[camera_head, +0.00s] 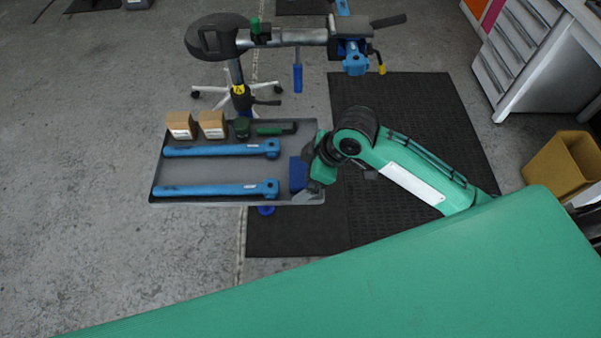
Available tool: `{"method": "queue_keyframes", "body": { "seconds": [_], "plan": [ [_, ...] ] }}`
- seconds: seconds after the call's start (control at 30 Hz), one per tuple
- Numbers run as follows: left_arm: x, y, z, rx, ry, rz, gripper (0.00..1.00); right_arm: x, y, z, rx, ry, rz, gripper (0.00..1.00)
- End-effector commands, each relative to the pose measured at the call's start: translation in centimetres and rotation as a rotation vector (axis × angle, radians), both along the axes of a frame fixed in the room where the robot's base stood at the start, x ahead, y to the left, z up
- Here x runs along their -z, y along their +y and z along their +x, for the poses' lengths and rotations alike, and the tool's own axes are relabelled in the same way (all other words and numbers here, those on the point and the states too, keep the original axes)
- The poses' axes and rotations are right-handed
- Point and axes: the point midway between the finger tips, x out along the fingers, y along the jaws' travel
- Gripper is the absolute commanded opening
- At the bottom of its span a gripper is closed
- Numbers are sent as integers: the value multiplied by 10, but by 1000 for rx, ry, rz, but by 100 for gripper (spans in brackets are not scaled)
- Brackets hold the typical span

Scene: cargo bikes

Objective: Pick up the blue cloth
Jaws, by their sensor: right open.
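The blue cloth (297,174) is a small dark blue piece at the right end of a grey tray (215,175). My right gripper (307,178) is at the tray's right end, right beside the cloth, with its arm coming in from the right. It is open. Its fingers are small and dark here, and I cannot tell whether they touch the cloth or stand around it. Part of the cloth may be hidden by the gripper. My left gripper is not in view.
The tray also holds two blue tubes (215,150), two small cardboard boxes (212,124) and green-and-black items (272,129). A repair stand (285,38) rises behind it. A dark mat (425,110) lies on the floor. Drawers (510,50) and a yellow-brown bin (562,163) stand at right.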

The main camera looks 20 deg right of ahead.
Motion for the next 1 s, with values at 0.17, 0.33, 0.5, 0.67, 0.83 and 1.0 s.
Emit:
{"method": "queue_keyframes", "body": {
  "seconds": [0.17, 0.33, 0.5, 0.67, 0.83, 1.0],
  "plan": [
    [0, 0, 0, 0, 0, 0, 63, -24, -21, 24, -111, 9, -51, 100],
    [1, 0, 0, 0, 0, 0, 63, -41, -39, 37, -166, 31, -76, 100],
    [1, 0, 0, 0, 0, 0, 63, -48, -47, 41, -185, 43, -83, 100],
    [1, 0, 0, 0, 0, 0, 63, -30, -40, 43, -189, 51, -82, 100],
    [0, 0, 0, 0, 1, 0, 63, 2, -27, 47, -187, 50, -81, 100],
    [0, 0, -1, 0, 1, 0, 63, 24, -19, 50, -187, 46, -82, 100]
  ]
}}
